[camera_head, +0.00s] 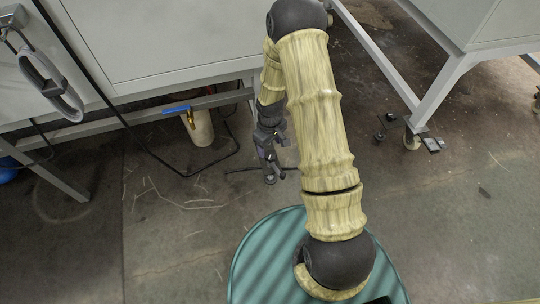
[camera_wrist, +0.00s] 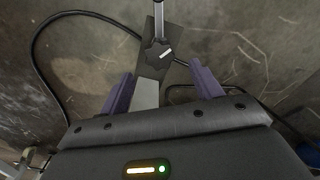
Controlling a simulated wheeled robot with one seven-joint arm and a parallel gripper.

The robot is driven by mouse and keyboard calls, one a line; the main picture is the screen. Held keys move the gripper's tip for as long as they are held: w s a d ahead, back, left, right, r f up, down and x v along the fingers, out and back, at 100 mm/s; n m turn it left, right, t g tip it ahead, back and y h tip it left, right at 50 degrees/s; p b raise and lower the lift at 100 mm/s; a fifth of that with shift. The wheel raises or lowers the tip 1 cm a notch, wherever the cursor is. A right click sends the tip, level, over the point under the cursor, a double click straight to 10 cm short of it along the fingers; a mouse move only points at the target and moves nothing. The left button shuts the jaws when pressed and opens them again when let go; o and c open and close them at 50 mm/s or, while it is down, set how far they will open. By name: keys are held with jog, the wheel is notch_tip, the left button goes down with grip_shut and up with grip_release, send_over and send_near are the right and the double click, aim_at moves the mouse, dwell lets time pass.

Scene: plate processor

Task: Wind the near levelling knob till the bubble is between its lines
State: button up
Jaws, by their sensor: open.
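A black lobed knob (camera_wrist: 158,52) with a white mark sits on a dark plate (camera_wrist: 149,28) in the wrist view. A metal rod runs from it toward the top edge. My gripper (camera_wrist: 161,78) is open, with its two purple fingers spread on either side, the knob a little beyond their tips and centred between them. Nothing is held. In the head view my gripper (camera_head: 268,143) hangs low beside the grey machine's lower frame, and the knob is too small to tell apart there. I cannot make out a bubble or its lines in either view.
A grey cabinet (camera_head: 165,40) stands on a frame at the left, another (camera_head: 470,25) at the right with castors. A white container (camera_head: 200,128) and a blue-handled valve (camera_head: 176,110) are below the left cabinet. Dark cable (camera_wrist: 38,65) lies on the floor.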

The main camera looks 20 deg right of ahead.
aim_at(270, 154)
notch_tip(270, 154, down, 5)
jog(key=shift+r+b, duration=0.1)
jog(key=shift+b, duration=0.95)
jog(key=shift+c, duration=0.2)
jog(key=c, duration=0.9)
jog(key=shift+r+p, duration=0.15)
jog(key=shift+p, duration=0.15)
